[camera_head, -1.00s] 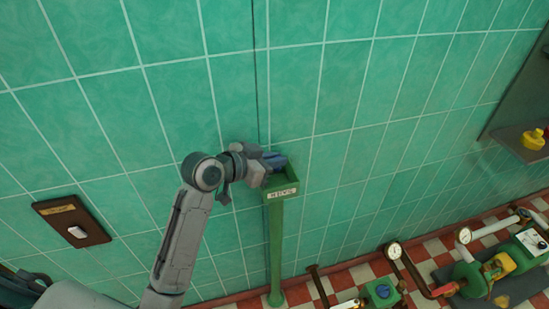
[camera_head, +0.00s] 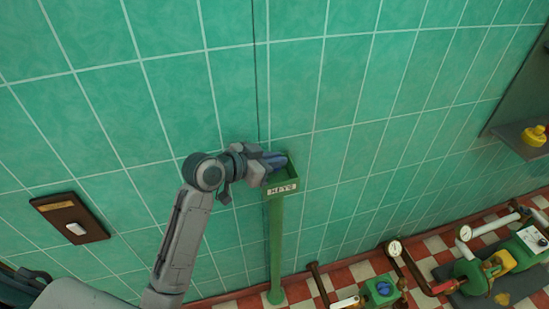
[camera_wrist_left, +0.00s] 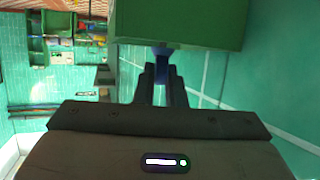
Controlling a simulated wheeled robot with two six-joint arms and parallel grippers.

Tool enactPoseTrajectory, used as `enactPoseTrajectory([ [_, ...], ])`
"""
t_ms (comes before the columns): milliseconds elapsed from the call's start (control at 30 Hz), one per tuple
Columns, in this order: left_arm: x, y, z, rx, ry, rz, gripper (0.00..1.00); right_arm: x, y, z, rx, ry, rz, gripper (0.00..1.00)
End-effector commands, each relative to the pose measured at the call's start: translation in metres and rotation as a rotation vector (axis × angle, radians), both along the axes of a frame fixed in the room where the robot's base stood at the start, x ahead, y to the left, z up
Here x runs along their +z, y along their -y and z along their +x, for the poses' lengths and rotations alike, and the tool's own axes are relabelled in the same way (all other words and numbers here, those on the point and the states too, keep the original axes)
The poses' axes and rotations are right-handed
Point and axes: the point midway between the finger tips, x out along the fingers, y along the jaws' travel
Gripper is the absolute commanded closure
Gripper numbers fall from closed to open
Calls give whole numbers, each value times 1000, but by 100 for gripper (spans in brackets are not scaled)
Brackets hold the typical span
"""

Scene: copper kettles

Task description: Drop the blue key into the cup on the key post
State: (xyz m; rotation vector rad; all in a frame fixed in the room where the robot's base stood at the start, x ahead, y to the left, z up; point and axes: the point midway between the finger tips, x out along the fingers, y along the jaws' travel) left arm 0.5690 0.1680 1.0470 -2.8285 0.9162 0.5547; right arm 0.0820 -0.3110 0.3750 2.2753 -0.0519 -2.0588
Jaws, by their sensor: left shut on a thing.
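The blue key (camera_head: 276,159) is held in my left gripper (camera_head: 266,166), which is shut on it at the green cup. The cup (camera_head: 292,178) is a box marked KEYS on top of the slim green key post (camera_head: 276,245). In the head view the key reaches over the cup's opening from the left. In the left wrist view the blue key (camera_wrist_left: 162,56) shows between the fingertips (camera_wrist_left: 161,78), right against the picture of the green cup wall (camera_wrist_left: 180,25). I cannot tell whether the key touches the cup. My right gripper is not in view.
A green tiled wall stands behind the post. A brown plate with a white switch (camera_head: 75,229) is on the wall at left. Pipes, gauges and a green valve unit (camera_head: 380,291) stand on the checkered floor at lower right. A shelf (camera_head: 524,139) with a yellow object is at far right.

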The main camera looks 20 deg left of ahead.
Motion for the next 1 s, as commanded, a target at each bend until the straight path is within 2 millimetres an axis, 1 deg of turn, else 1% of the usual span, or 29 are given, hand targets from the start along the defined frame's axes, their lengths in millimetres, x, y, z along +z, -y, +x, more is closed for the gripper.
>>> enactPoseTrajectory([
  [333, -6, 0, 0, 0, 0, 0, 100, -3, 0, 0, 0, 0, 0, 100],
  [633, -6, 0, 0, 0, 0, 0, 100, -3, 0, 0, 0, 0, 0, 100],
  [667, -6, 0, 0, 0, 0, 0, 84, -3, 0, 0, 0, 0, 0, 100],
  [700, -6, 0, 0, 0, 0, 0, 76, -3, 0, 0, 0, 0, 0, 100],
  [767, -6, 0, 0, 0, 0, 0, 64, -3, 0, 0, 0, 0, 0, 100],
  [1000, -6, 0, 0, 0, 0, 0, 64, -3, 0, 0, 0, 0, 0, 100],
])
